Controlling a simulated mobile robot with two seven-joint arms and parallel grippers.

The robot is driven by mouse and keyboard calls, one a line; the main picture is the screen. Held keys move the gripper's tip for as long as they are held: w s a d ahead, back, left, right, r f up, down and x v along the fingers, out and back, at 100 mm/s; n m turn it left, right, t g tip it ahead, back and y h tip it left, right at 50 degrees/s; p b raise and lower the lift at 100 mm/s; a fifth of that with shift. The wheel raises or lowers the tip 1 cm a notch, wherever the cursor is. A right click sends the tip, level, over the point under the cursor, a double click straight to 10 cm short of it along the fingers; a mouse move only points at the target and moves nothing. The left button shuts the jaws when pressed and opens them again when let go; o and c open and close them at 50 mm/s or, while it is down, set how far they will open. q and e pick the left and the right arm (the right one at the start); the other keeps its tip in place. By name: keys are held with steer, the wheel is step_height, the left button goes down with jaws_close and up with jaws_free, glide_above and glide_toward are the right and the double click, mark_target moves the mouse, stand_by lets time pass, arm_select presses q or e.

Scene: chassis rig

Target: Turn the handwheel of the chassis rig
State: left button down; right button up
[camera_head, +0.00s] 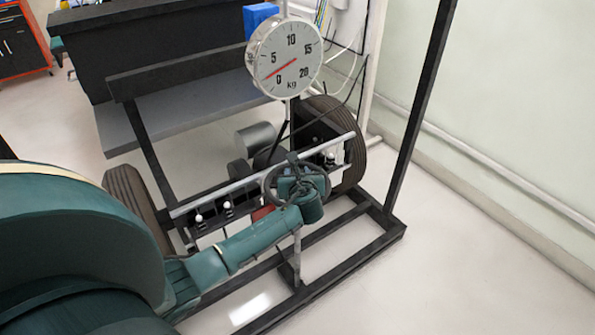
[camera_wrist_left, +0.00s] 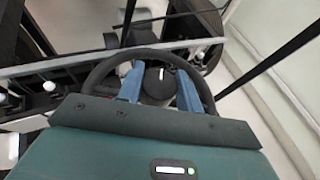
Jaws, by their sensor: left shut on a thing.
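The handwheel (camera_head: 268,187) is a dark ring on the front of the chassis rig (camera_head: 345,225). My left arm reaches in from the left, and its gripper (camera_head: 297,183) is at the wheel, covering part of it. In the left wrist view the wheel rim (camera_wrist_left: 96,74) arches around my two blue fingers (camera_wrist_left: 158,84). The fingers stand on either side of the dark round hub (camera_wrist_left: 161,80), which has a white mark, and are shut on the handwheel. The near part of the rim is hidden by my gripper body. My right gripper is in neither view.
A round kg dial (camera_head: 286,60) hangs above the rig, its red needle near the low end. Tyres (camera_head: 130,205) stand at both sides. A black upright post (camera_head: 420,110) rises at the right. White-knobbed levers (camera_head: 227,206) line the bar. The floor at right is clear.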

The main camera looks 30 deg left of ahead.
arm_select(q)
steer(key=n+g+y, duration=0.2)
steer(key=n, duration=0.1)
steer(key=shift+d+g+y+p, duration=0.1)
steer(key=shift+g+y+p, duration=0.2)
steer(key=shift+g+p, duration=0.1)
steer(key=shift+n+g+y, duration=0.5)
steer(key=shift+n+g, duration=0.3)
steer(key=shift+n, duration=0.2)
steer(key=shift+n+g, duration=0.3)
steer(key=shift+g, duration=0.1)
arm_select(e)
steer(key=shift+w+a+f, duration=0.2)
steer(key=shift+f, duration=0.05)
arm_select(q)
steer(key=shift+y, duration=0.3)
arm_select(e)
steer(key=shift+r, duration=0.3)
arm_select(q)
steer(key=c, duration=0.9)
jaws_free()
steer(key=shift+c, duration=0.2)
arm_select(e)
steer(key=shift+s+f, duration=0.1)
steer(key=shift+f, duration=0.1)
